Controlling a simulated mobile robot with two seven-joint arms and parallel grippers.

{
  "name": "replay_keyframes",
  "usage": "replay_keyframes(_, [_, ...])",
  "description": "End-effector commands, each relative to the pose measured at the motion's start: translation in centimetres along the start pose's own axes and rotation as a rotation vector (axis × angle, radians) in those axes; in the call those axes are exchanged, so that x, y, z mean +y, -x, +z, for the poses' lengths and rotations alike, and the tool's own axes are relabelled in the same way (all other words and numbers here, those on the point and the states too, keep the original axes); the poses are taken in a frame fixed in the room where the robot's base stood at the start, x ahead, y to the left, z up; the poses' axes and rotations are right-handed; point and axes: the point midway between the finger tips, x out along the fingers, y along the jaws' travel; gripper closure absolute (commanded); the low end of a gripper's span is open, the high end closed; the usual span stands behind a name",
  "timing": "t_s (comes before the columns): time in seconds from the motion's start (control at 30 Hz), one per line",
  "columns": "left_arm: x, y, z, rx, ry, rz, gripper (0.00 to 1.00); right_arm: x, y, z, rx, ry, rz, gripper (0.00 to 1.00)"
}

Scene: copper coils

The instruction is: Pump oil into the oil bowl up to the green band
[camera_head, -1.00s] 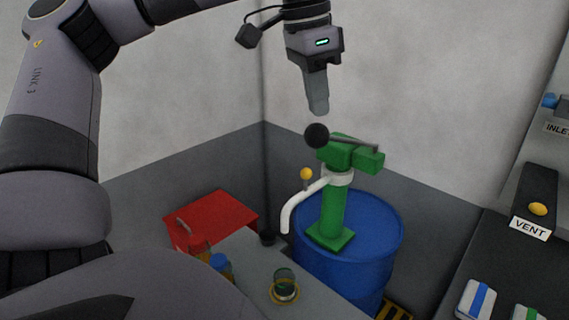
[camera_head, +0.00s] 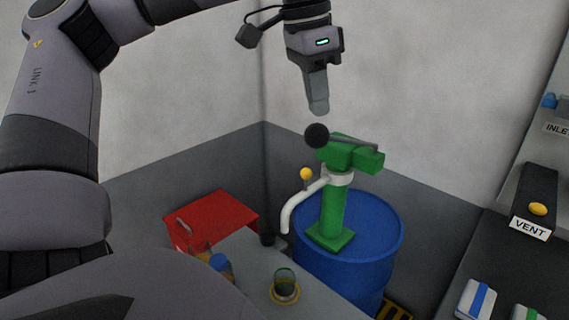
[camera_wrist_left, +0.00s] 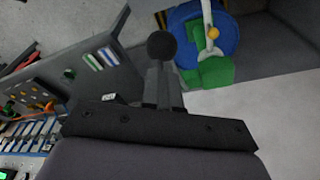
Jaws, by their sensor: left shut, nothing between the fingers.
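The green hand pump (camera_head: 334,205) stands upright on the blue drum (camera_head: 375,235). Its lever ends in a black ball knob (camera_head: 316,135). A white spout (camera_head: 302,200) with a yellow knob (camera_head: 306,174) bends down at the left. The glass oil bowl (camera_head: 284,284), with a yellow ring at its base, stands on the grey table below the spout's end; its oil level is too small to read. My left gripper (camera_head: 319,106) is shut and empty, pointing down just above the black knob. The left wrist view shows its fingers (camera_wrist_left: 163,86) close to the knob (camera_wrist_left: 161,45); contact is unclear. My right gripper is out of view.
A red box (camera_head: 222,215) and a blue-capped bottle (camera_head: 221,264) are on the left of the grey table (camera_head: 250,256). A dark panel with a VENT label (camera_head: 530,228) and a yellow knob (camera_head: 538,209) stands at the right. Walls close the corner behind the drum.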

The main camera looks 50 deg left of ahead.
Motion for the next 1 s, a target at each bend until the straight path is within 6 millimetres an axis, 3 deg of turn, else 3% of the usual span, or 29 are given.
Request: replay_keyframes(1.0, [0.1, -4.2, 1.1, 0.000, 0.000, 0.000, 1.00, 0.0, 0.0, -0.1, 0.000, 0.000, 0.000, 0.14])
